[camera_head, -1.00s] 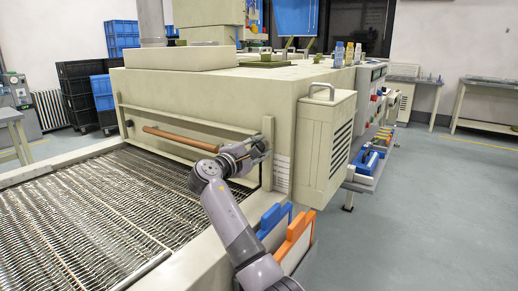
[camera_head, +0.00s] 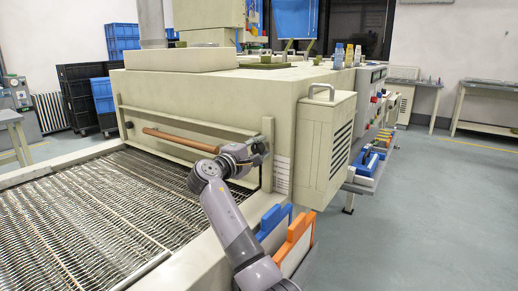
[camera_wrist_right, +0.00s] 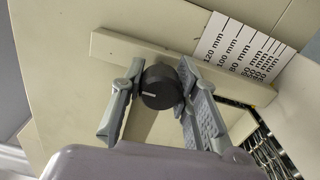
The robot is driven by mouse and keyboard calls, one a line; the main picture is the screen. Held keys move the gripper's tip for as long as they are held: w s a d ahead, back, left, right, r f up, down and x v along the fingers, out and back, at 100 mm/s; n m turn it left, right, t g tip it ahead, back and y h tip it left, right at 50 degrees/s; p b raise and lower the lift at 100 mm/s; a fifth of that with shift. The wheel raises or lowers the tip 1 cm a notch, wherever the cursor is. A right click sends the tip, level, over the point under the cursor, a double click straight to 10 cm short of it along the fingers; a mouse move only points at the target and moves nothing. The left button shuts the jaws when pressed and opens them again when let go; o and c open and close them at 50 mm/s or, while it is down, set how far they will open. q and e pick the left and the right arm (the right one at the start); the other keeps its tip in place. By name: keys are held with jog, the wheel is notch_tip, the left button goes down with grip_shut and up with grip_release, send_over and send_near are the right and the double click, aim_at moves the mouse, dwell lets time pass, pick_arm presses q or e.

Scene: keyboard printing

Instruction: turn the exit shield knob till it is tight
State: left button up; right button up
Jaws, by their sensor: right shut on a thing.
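The exit shield knob (camera_wrist_right: 161,88) is a round black knob with a white pointer line, on a beige upright bar (camera_wrist_right: 112,46) in the right wrist view. My right gripper (camera_wrist_right: 160,92) has its two grey fingers on either side of the knob and is shut on it. In the head view my right gripper (camera_head: 257,152) is at the right end of the exit opening, and it hides the knob there. The beige exit shield (camera_head: 190,133) spans the opening of the machine. My left gripper is not in view.
A white height scale (camera_wrist_right: 240,50) marked in mm is beside the bar. A wire mesh conveyor (camera_head: 90,215) lies in front of the machine. A copper-coloured roller (camera_head: 180,139) sits at the opening. Blue (camera_head: 272,221) and orange (camera_head: 296,231) handled panels stand near my right arm.

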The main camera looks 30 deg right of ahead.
jog(key=shift+f, duration=0.1)
dwell(0.4)
jog(key=o, duration=1.2)
jog(key=v, duration=1.2)
